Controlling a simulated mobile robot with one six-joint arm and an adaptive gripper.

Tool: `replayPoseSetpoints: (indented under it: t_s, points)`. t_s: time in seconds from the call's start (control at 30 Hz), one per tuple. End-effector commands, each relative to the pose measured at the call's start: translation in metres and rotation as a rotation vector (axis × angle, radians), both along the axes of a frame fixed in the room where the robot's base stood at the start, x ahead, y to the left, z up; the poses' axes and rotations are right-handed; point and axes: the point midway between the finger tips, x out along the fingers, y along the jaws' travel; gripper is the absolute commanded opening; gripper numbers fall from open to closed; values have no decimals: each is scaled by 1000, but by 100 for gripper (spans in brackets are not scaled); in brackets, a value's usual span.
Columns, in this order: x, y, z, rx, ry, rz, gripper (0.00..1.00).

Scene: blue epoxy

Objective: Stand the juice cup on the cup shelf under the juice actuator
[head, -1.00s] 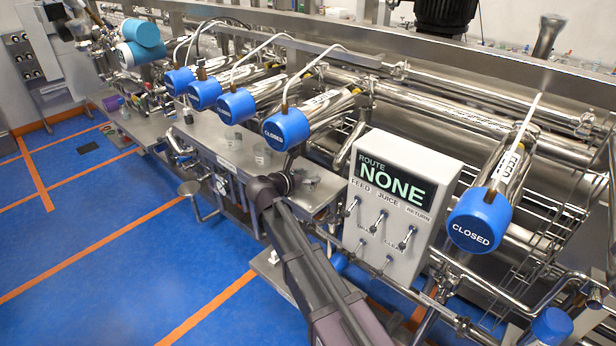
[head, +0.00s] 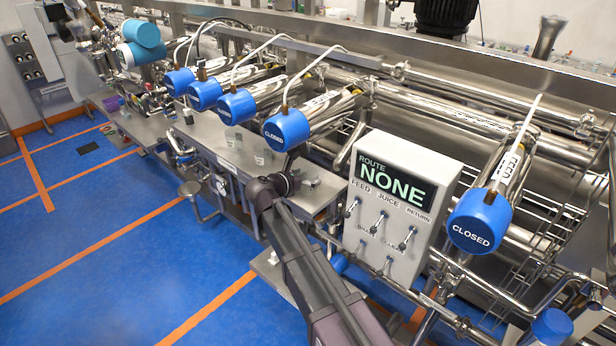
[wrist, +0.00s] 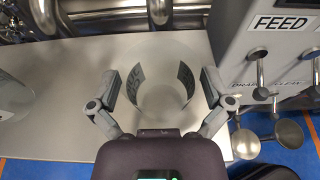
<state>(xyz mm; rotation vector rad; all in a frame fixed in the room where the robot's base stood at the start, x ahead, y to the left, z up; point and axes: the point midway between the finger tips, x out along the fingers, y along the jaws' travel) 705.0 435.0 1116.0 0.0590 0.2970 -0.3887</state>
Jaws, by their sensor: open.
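My gripper (wrist: 160,80) is open, with its two dark pads on either side of a clear cup (wrist: 160,98) that stands on the grey shelf (wrist: 75,75). A gap appears between the pads and the cup wall, though the clear wall is hard to make out. A second clear cup (wrist: 12,97) stands to the left in the wrist view.
The route panel (head: 390,205) reads NONE and stands just right of my gripper, with its levers (wrist: 262,75) sticking out near the right finger. Steel pipes (wrist: 110,22) run behind the shelf. The shelf between the two cups is clear.

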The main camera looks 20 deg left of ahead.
Motion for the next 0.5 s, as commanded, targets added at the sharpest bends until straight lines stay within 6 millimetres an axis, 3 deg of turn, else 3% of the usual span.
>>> replayPoseSetpoints:
  t_s: [0.23,0.5]
  points:
    - [-29,11,11,-1,0,3,100]
    - [-70,28,8,0,0,3,100]
